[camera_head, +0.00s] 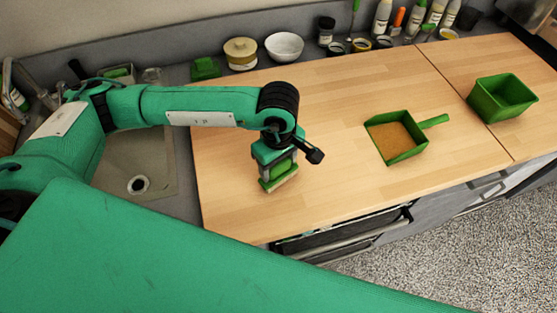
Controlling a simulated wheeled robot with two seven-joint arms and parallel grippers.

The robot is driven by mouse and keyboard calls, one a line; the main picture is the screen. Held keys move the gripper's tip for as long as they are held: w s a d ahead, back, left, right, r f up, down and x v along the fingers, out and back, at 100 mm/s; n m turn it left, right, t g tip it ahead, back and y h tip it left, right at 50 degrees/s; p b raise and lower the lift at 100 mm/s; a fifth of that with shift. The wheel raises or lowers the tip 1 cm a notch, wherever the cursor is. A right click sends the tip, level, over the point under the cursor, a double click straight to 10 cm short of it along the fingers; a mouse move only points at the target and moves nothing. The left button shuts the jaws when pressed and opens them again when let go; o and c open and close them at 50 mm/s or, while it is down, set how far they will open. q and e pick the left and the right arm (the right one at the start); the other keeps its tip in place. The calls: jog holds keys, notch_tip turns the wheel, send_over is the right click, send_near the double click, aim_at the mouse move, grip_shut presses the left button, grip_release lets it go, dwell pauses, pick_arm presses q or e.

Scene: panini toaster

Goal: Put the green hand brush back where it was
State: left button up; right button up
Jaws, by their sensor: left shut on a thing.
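My left gripper (279,167) points down over the left part of the wooden worktop, in the head view. It is shut on the green hand brush (280,182), a small green piece with a pale edge showing just below the fingers. The gripper hides much of the brush. I cannot tell whether the brush touches the worktop. My right gripper is not in view.
A green dustpan (406,153) with brown crumbs lies to the right, and a green bin (504,100) stands further right. Bowls, jars and bottles line the back. The sink (150,170) is left. Bare worktop (335,165) separates brush and dustpan.

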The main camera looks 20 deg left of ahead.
aim_at(279, 164)
pick_arm(q)
jog(key=shift+f, duration=0.15)
jog(key=o, duration=1.1)
jog(key=shift+o, duration=0.2)
jog(key=shift+r, duration=0.3)
notch_tip(279, 164, up, 12)
jog(key=b, duration=0.4)
